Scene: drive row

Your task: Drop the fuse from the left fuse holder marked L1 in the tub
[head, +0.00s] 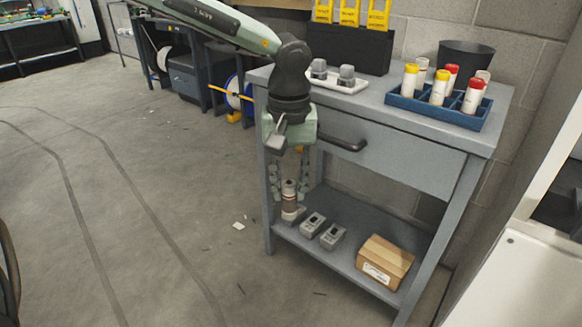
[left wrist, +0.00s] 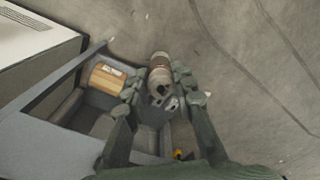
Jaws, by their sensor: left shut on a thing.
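My left gripper (head: 289,190) reaches down in front of the grey workbench (head: 440,118), at the open left end of its lower shelf. It is shut on a brown and pale cylindrical fuse (head: 289,201), which stands roughly upright. In the left wrist view the fuse (left wrist: 160,75) lies between the two fingers. A grey holder (head: 293,215) shows partly at its lower end; I cannot tell whether the fuse still sits in it. Two more grey holders (head: 313,224) (head: 333,236) stand to its right. No L1 mark is readable. A dark round tub (head: 466,62) stands on the bench top. My right gripper is not in view.
A cardboard box (head: 385,261) sits on the lower shelf at right. On top are a blue crate (head: 432,112) of capped cylinders, a white tray (head: 338,84) with two grey pieces, and a black rack (head: 350,48). A drawer handle (head: 342,146) juts out.

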